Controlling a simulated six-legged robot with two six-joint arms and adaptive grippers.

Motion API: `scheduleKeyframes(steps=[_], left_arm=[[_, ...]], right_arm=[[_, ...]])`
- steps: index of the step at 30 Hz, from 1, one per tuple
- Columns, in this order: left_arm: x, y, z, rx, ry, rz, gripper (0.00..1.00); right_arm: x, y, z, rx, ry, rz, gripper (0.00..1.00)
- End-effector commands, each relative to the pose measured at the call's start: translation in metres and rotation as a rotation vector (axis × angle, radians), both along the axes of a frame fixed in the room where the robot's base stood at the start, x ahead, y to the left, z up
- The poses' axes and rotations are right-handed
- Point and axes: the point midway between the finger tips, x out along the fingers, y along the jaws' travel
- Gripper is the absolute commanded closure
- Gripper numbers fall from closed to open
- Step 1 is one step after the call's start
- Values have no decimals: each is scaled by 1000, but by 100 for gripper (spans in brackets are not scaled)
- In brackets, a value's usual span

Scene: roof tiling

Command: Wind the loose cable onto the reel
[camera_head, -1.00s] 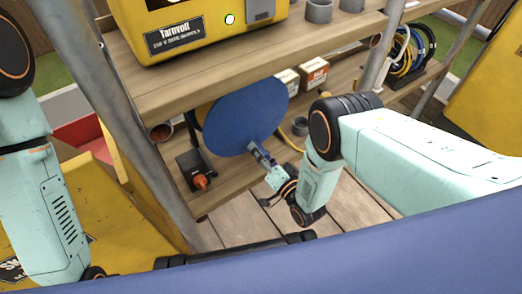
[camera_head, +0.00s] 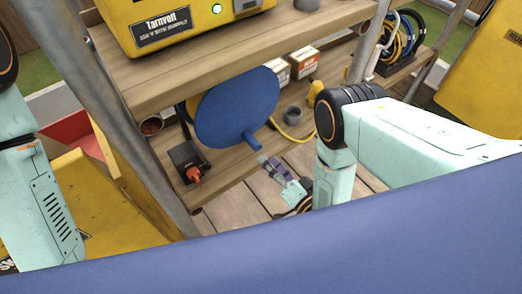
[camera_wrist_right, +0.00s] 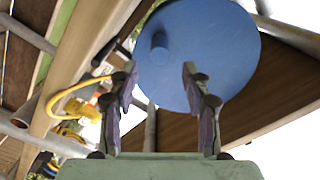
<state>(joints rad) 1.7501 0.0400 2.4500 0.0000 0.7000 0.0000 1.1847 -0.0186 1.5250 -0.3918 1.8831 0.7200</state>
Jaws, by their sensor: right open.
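The reel is a blue disc (camera_head: 232,110) on the lower wooden shelf, with a short blue handle (camera_head: 252,141) sticking out near its lower edge. A yellow cable (camera_head: 287,133) runs out from behind it to the right. My right gripper (camera_head: 266,166) is open and empty, just below and in front of the handle, apart from it. In the right wrist view its two fingers (camera_wrist_right: 160,88) stand wide apart before the disc (camera_wrist_right: 215,45), with the handle (camera_wrist_right: 159,52) beyond them. The cable also shows there at left (camera_wrist_right: 68,98). My left arm shows at left; its gripper is out of frame.
A black box with an orange knob (camera_head: 194,174) sits left of the reel. A yellow machine (camera_head: 125,22) stands on the upper shelf. A metal post (camera_head: 130,120) rises at left.

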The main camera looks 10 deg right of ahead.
Motion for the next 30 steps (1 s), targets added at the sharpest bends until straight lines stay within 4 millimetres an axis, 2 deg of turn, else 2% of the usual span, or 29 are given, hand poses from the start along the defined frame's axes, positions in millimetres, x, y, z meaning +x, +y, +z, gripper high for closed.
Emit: scheduleKeyframes(steps=[3, 8, 17, 20, 23, 30], left_arm=[[0, 0, 0, 0, 0, 0, 60], [0, 0, 0, 0, 0, 0, 60], [0, 0, 0, 0, 0, 0, 60], [0, 0, 2, 0, 0, 0, 60], [0, 0, 3, 0, 0, 0, 60], [0, 0, 4, 0, 0, 0, 60]], right_arm=[[-15, -7, -1, -1, 2, -1, 52], [-24, -10, 0, 0, 0, 0, 52], [-26, -10, 0, 0, -1, 1, 52], [-18, -4, 7, -5, -23, 9, 52], [-11, -1, 8, -111, -72, 8, 52], [5, 5, 7, -577, -262, 0, 52]])
